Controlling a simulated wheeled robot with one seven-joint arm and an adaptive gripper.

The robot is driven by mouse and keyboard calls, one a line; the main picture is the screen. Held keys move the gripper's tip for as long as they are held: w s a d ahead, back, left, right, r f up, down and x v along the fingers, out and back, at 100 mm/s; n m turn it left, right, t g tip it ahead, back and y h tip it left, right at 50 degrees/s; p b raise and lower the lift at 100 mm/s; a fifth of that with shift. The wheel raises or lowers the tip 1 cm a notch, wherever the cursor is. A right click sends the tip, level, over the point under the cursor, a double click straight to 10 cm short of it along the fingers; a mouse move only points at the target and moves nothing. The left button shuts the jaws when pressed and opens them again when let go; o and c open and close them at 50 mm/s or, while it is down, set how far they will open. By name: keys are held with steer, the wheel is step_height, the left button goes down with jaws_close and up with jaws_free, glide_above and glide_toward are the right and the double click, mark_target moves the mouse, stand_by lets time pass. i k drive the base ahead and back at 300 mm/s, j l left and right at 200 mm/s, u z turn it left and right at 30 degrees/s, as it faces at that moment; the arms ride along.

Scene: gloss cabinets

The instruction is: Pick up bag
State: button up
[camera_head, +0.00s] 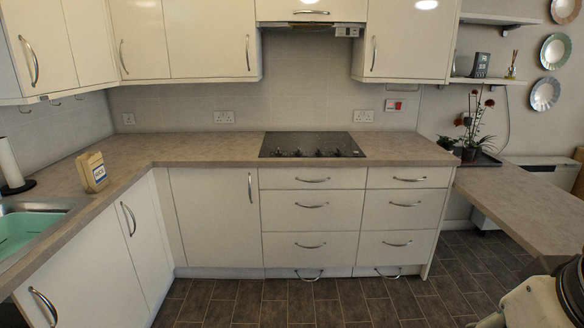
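A small tan bag-like package (92,173) with a pale label on its front stands on the left counter (128,161), near the counter's front edge. Its label reads too small to make out. My gripper is not in view. Only a white and black part of my own arm shows at the lower right corner, far from the package.
A sink with a green basin (22,230) and a paper towel roll (10,163) are left of the package. A black hob (311,144) is set in the back counter. A lower counter (520,200) juts out at right. The tiled floor (300,303) in front is clear.

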mark_target(90, 166)
steer(key=i+u, duration=0.15)
steer(key=i, duration=0.35)
steer(key=i+l+u, duration=0.1)
steer(key=i, duration=0.45)
steer(key=i+l+u, duration=0.15)
steer(key=i, duration=0.35)
steer(key=i+u, duration=0.25)
steer(key=u, duration=0.2)
steer(key=i+u, duration=0.25)
steer(key=u, duration=0.2)
steer(key=i+u, duration=0.2)
steer(key=u, duration=0.25)
steer(key=i+l+u, duration=0.2)
steer(key=u, duration=0.2)
steer(key=i+u, duration=0.45)
steer(key=i+l+u, duration=0.15)
steer(key=i+u, duration=0.3)
steer(key=i, duration=0.15)
